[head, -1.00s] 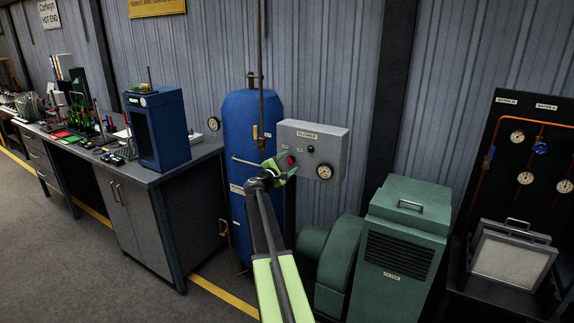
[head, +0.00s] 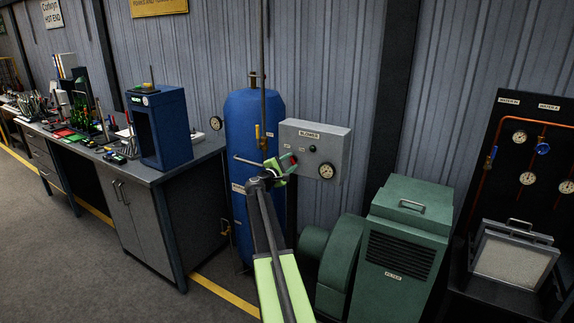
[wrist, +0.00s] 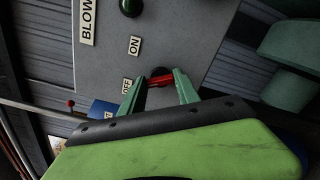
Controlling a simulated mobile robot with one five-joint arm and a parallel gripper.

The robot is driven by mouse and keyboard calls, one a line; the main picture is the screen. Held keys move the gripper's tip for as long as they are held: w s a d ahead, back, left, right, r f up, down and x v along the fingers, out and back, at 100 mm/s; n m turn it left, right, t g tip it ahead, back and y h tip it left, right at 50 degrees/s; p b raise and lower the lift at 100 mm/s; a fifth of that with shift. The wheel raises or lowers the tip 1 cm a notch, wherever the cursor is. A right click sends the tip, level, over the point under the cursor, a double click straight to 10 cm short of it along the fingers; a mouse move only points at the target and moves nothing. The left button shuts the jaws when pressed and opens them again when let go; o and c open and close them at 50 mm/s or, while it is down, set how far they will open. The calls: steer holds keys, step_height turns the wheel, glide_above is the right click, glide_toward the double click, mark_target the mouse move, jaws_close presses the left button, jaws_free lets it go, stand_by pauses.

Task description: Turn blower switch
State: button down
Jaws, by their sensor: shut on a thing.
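The blower switch box (head: 335,150) is a grey panel on the wall, labelled BLOWER, with a round gauge at its lower right. In the wrist view the panel (wrist: 190,42) shows ON and OFF labels and a red switch (wrist: 160,76). My gripper (wrist: 160,92) has its green fingers on either side of the red switch, shut on it. The switch lies close to the OFF label, and the ON label is a little farther up. In the head view my gripper (head: 280,166) is at the panel's lower left and hides most of the switch.
A blue tank (head: 255,115) with a pipe stands left of the panel. A green blower and filter unit (head: 405,235) stands below right. A workbench (head: 150,178) with tools is at the left. Open floor (head: 70,255) lies in front of the bench.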

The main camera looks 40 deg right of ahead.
steer(key=m, duration=0.6)
steer(key=shift+s+d+m, duration=0.1)
steer(key=shift+d+m, duration=0.1)
steer(key=shift+m, duration=0.2)
steer(key=m, duration=0.6)
steer(key=shift+m, duration=0.3)
steer(key=shift+f+m, duration=0.1)
steer(key=shift+m, duration=0.2)
steer(key=c, duration=0.9)
jaws_free()
steer(key=shift+a, duration=0.15)
